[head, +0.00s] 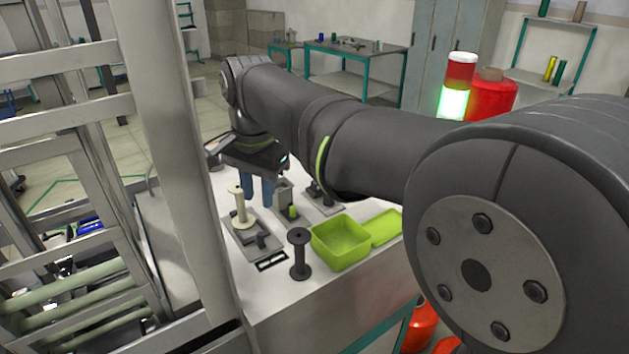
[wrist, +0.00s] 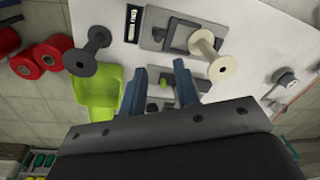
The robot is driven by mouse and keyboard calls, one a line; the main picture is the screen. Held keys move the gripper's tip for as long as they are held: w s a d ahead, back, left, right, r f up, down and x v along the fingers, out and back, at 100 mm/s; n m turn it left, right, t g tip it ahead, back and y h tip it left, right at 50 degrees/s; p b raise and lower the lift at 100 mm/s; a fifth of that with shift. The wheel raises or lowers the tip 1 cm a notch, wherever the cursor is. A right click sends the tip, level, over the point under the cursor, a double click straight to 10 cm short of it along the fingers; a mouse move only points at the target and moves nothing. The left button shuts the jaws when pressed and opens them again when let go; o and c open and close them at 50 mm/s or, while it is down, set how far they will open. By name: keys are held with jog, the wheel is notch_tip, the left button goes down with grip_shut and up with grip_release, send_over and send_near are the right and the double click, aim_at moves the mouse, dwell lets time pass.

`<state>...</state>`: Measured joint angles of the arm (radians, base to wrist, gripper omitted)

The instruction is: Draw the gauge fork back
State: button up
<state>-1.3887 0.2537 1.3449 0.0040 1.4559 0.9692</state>
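The gauge fork appears to be the dark grey U-shaped piece (wrist: 178,30) on a grey base plate beside the cream bobbin (wrist: 215,60). In the head view a small grey block (head: 262,240) sits on that plate, next to the upright cream bobbin (head: 241,210); I cannot tell its shape well. My gripper (head: 256,196) points down over the bench behind these. Its two blue fingers (wrist: 164,80) are apart, with no object held between them. A small grey fixture (wrist: 178,66) shows around and between the fingers, partly hidden by them.
A black bobbin (head: 300,255) stands at the bench front beside an open lime-green box (head: 341,243). A grey stand with a green peg (head: 292,211) is near the gripper. A metal frame post (head: 180,130) rises at left. Red spools (wrist: 54,48) lie beyond the bench edge.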

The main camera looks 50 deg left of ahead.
aim_at(260, 233)
jog(key=m, duration=0.1)
jog(key=f+m, duration=0.1)
jog(key=m, duration=0.2)
jog(key=shift+a+f+m+h, duration=0.3)
jog(key=shift+a+f+h, duration=0.1)
jog(key=shift+s+d+f, duration=0.1)
jog(key=shift+s, duration=0.1)
jog(key=shift+f, duration=3.7)
jog(key=c, duration=0.6)
jog(key=shift+o, duration=0.2)
jog(key=shift+s+d, duration=0.1)
jog(key=shift+d, duration=0.7)
jog(key=o, duration=0.6)
jog(key=shift+d, duration=0.1)
